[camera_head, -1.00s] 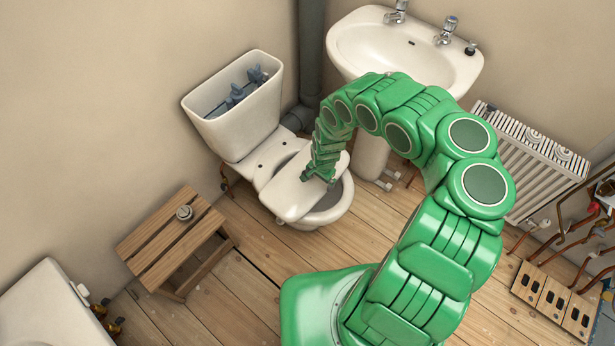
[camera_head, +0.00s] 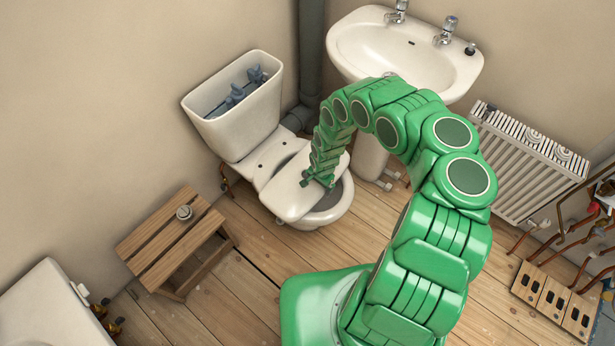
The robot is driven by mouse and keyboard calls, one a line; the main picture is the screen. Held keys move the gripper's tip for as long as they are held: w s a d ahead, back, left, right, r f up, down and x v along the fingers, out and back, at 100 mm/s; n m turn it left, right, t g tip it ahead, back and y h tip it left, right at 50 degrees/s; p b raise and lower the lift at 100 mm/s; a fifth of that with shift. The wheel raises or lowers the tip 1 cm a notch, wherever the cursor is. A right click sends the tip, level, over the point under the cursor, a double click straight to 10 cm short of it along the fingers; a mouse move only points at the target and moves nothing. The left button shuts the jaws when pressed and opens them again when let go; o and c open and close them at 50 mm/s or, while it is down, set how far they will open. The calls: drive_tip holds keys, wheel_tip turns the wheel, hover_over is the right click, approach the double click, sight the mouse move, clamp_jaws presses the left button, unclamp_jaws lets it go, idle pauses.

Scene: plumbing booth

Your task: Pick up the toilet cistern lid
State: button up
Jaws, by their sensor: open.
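The white cistern lid (camera_head: 287,197) lies flat across the toilet bowl, covering part of the bowl's opening. The toilet cistern (camera_head: 235,118) behind it is open at the top, with blue-grey fittings showing inside. My gripper (camera_head: 318,184) is open and points down over the right part of the lid. Its fingers look close to the lid's surface or edge, but I cannot tell whether they touch. My green wrist hides part of the lid's far right side.
A washbasin (camera_head: 405,52) is behind my arm. A radiator (camera_head: 525,165) and copper pipes (camera_head: 575,235) are at right. Floor between stool and toilet is clear.

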drive_tip(key=c, duration=1.8)
drive_tip(key=shift+w+r, duration=0.1)
drive_tip(key=shift+r, duration=0.05)
drive_tip(key=shift+w+r, duration=0.1)
drive_tip(key=shift+r, duration=4.65)
